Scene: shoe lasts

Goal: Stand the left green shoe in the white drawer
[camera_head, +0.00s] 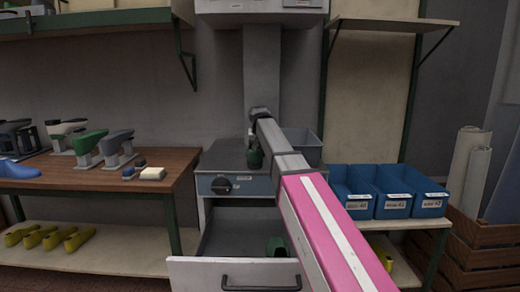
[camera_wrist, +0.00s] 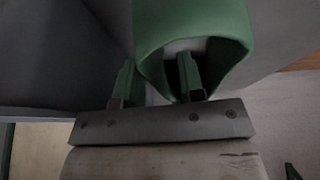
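My gripper (camera_wrist: 155,75) has one finger inside the collar and one outside, shut on the shoe's wall. I cannot tell whether the shoe touches the cabinet top. The white drawer (camera_head: 205,272) is pulled open below.
The grey cabinet (camera_head: 222,158) has a dark knob and a grey bin on top. Blue bins (camera_head: 392,192) stand on a shelf at right. A wooden bench (camera_head: 90,180) with shoe lasts and tools is at left. Yellow lasts (camera_head: 70,238) lie beneath it. The drawer's left part is clear.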

